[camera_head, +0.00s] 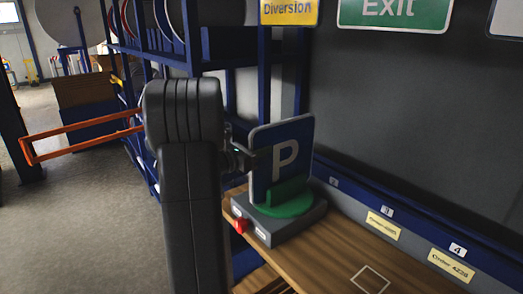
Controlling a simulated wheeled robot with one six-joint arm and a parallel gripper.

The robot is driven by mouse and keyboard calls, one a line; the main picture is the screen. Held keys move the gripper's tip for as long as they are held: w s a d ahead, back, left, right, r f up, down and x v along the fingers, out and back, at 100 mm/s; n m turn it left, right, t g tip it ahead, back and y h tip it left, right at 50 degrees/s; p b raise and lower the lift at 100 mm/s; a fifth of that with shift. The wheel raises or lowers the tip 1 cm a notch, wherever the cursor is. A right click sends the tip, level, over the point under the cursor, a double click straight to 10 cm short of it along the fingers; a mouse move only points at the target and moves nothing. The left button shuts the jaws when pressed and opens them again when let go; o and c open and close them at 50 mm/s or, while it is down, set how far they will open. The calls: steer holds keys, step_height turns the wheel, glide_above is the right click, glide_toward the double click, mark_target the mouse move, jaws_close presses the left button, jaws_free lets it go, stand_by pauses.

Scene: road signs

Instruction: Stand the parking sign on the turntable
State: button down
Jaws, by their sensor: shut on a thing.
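The parking sign (283,150) is a blue plate with a white P and a pale border. It stands upright at the green turntable (292,206), its lower edge behind a raised green piece. I cannot tell whether its bottom edge touches the disc. The turntable sits on a grey base box with a red button (240,226) on its front. My gripper (243,157) is at the sign's left edge, shut on it. My dark arm rises in front, to the left of the sign, and hides part of the gripper.
The wooden bench (335,260) has free room right of the base box. A blue rail with numbered yellow labels (383,226) runs along its back. A green Exit sign (394,12) and a yellow Diversion sign (289,11) hang above. An orange frame (80,140) juts out at left.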

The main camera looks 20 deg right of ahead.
steer(key=shift+f, duration=0.15)
steer(key=c, duration=1.3)
jaws_free()
steer(key=b+v, duration=0.2)
steer(key=v, duration=1.2)
steer(key=shift+w+d, duration=0.1)
